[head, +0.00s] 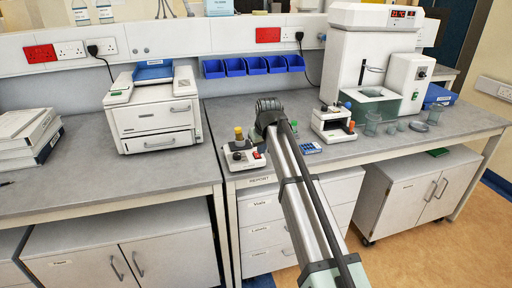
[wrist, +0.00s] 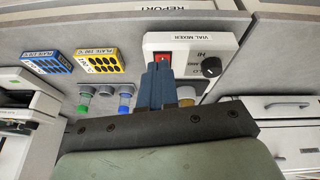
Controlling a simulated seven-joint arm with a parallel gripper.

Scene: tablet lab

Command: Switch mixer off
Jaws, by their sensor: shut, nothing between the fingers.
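The vial mixer (wrist: 190,46) is a white box with a "VIAL MIXER" label, a red switch (wrist: 163,58) and a black knob (wrist: 211,67). In the head view the mixer (head: 237,163) stands near the bench's front edge, with a yellow-capped vial (head: 239,133) on top. My gripper (wrist: 158,70) is shut and empty, its blue-grey fingertips right at the red switch and covering its lower part. I cannot tell whether they touch it, or which way the switch is set. In the head view my arm hides the fingertips.
Beside the mixer lie a yellow plate (wrist: 97,65) and a blue plate (wrist: 46,62), with capped vials (wrist: 124,103) nearby. A white microscope-like device (head: 333,122) and a large white instrument (head: 375,60) stand to the right. A printer-like machine (head: 153,113) stands left.

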